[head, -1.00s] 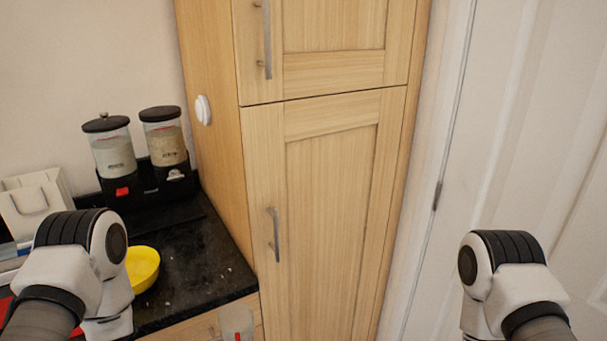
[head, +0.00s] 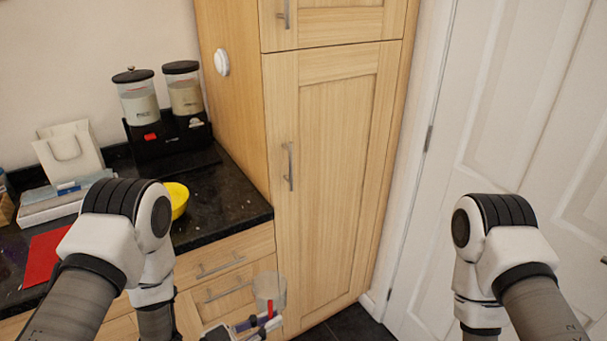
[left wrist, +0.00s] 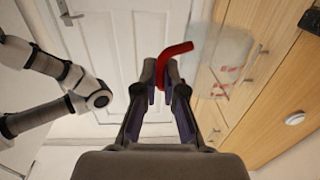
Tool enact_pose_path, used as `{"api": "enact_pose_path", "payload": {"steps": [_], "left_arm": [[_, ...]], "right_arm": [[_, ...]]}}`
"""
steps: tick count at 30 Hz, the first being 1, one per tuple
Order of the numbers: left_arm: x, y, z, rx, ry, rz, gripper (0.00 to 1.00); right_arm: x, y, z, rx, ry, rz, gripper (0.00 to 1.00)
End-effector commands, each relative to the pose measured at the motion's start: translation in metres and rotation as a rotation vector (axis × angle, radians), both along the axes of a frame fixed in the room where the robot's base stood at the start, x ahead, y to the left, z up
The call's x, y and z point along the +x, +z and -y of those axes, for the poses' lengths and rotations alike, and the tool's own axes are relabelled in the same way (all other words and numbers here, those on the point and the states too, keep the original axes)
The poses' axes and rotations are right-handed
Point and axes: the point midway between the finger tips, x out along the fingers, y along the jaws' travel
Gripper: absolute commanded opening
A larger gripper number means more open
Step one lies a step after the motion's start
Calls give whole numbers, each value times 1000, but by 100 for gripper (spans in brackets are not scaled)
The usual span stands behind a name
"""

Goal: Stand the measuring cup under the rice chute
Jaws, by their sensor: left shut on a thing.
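My left gripper (head: 257,324) is shut on the red handle of the clear measuring cup (head: 270,286), in front of the wooden drawers and below the counter top. In the left wrist view the fingers (left wrist: 163,75) close around the red handle, and the see-through cup (left wrist: 230,55) is to their right. The black dispenser (head: 165,146) stands at the back of the counter with two clear canisters. Its left chute has a red lever (head: 151,136), its right a white one (head: 195,123). The canister lettering is too small to read surely. My right gripper is out of view.
A yellow bowl (head: 178,198) sits on the black counter (head: 232,205), partly behind my left arm. A red mat (head: 42,258), books (head: 50,205) and a white bag (head: 70,150) are at left. A tall wooden cupboard (head: 335,150) bounds the counter's right side.

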Motion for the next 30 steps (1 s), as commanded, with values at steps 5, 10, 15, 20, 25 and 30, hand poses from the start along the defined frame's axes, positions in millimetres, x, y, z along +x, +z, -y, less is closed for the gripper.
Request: {"api": "enact_pose_path", "payload": {"steps": [5,10,15,20,25,30], "left_arm": [[12,-1,6,1,28,2,0],[33,-5,-1,1,125,2,0],[61,-9,-16,2,274,2,0],[92,-8,-43,2,473,3,0],[120,-4,-89,2,750,3,0],[126,1,-124,4,931,1,0]], "right_arm": [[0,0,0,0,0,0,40],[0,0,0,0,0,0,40],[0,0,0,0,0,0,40],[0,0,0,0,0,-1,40],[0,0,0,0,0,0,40],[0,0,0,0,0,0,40]]}}
